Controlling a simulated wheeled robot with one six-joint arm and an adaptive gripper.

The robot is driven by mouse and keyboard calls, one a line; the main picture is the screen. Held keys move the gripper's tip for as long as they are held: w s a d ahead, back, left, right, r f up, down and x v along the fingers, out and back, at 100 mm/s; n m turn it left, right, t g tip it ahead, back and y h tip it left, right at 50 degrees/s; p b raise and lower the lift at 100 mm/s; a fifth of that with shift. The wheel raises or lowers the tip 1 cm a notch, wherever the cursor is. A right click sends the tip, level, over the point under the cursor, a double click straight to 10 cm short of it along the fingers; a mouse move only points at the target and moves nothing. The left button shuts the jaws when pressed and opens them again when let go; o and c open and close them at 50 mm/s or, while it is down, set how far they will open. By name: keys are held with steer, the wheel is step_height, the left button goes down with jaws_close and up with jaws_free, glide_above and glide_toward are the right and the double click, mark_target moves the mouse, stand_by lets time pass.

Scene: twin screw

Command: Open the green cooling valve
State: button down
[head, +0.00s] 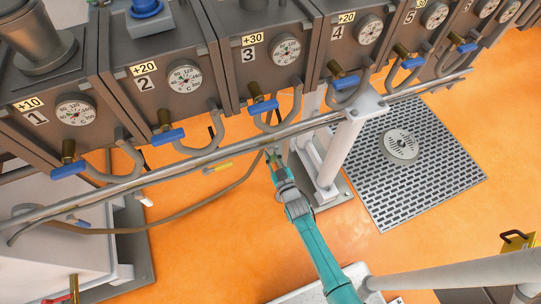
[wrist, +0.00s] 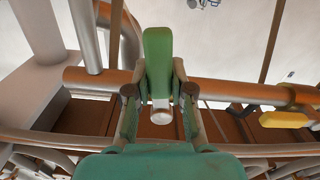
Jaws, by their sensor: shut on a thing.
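The green valve handle (wrist: 158,62) stands upright in the middle of the wrist view, with a pale round end at its lower tip. It sits in front of a brown horizontal pipe (wrist: 95,78). My gripper (wrist: 158,92) has one finger on each side of the handle's lower part and is shut on it. In the head view my gripper (head: 274,158) is below the long rail, under unit 3. The handle is mostly hidden there by the gripper.
A yellow valve handle (wrist: 283,119) is on the pipe to the right; it also shows in the head view (head: 218,168). A long metal rail (head: 235,148) runs just above my gripper. A white post (head: 345,150) stands close on the right. Blue-handled taps (head: 263,107) hang above.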

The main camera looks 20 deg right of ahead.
steer(key=n, duration=0.1)
steer(key=d+n, duration=0.1)
steer(key=n, duration=0.2)
steer(key=shift+d+r, duration=0.35)
steer(key=shift+d, duration=0.05)
steer(key=shift+d+r+n, duration=0.35)
steer(key=shift+r+n, duration=0.3)
steer(key=shift+n, duration=1.4)
steer(key=shift+d+r+n, duration=0.3)
steer(key=shift+r+n, duration=0.3)
steer(key=shift+n, duration=1.4)
steer(key=shift+d+r+n, duration=0.35)
steer(key=shift+r+n, duration=0.3)
steer(key=shift+n, duration=1.4)
steer(key=c, duration=1)
jaws_free()
steer(key=s, duration=1.2)
